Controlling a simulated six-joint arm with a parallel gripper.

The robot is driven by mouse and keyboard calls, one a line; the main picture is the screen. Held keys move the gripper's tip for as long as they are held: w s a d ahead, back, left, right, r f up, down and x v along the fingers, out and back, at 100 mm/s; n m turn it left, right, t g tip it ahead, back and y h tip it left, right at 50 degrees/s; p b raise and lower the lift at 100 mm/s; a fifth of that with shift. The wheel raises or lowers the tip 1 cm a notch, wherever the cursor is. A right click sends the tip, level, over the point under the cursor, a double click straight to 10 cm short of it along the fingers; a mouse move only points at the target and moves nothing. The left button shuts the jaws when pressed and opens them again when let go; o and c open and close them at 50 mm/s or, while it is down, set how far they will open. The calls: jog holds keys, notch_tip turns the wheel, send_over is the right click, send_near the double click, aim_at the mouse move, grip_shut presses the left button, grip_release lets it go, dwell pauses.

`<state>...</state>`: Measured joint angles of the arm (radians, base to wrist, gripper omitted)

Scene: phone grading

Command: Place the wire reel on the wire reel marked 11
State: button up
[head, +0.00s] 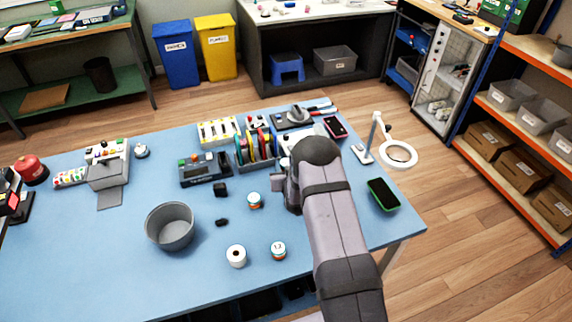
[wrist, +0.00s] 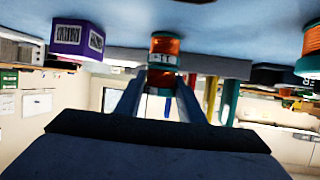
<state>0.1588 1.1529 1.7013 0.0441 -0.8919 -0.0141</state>
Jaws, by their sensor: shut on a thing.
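In the head view, my gripper (head: 278,186) is low over the table, and my wrist hides the held reel. A reel with a white top (head: 255,200) stands to its left; another numbered reel (head: 278,250) stands nearer the front.
A grey bowl (head: 170,228), a white roll (head: 236,256) and small black pieces (head: 221,189) lie to the left. A rack of coloured items (head: 256,150) stands behind. In the wrist view, a purple box (wrist: 78,40) is at left and another reel (wrist: 312,40) at right.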

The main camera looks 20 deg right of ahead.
jog(key=shift+f, duration=0.2)
jog(key=o, duration=1)
jog(key=shift+r, duration=0.1)
jog(key=shift+s+r, duration=0.1)
jog(key=shift+r, duration=0.05)
jog(key=shift+b+v, duration=1.3)
jog(key=shift+v, duration=4.65)
jog(key=shift+a+r, duration=0.1)
jog(key=shift+s+a+r+g, duration=0.1)
jog(key=shift+s+a+g, duration=0.2)
jog(key=shift+a+g, duration=0.25)
jog(key=s+a+r+g+y, duration=0.1)
jog(key=s+g, duration=0.3)
jog(key=s, duration=0.5)
jog(key=s+a+r+n+g, duration=0.1)
jog(key=s+a+g, duration=0.3)
jog(key=s, duration=0.6)
jog(key=s+a+r+n+g+y, duration=0.1)
jog(key=s+a+r+g, duration=0.1)
jog(key=s, duration=0.8)
jog(key=shift+s+a+r+g+y, duration=0.15)
jog(key=shift+r+g, duration=0.25)
jog(key=shift+g, duration=0.2)
jog(key=shift+w+a+r+g+y, duration=0.1)
jog(key=shift+r+g+y, duration=0.05)
jog(key=shift+r+g, duration=0.35)
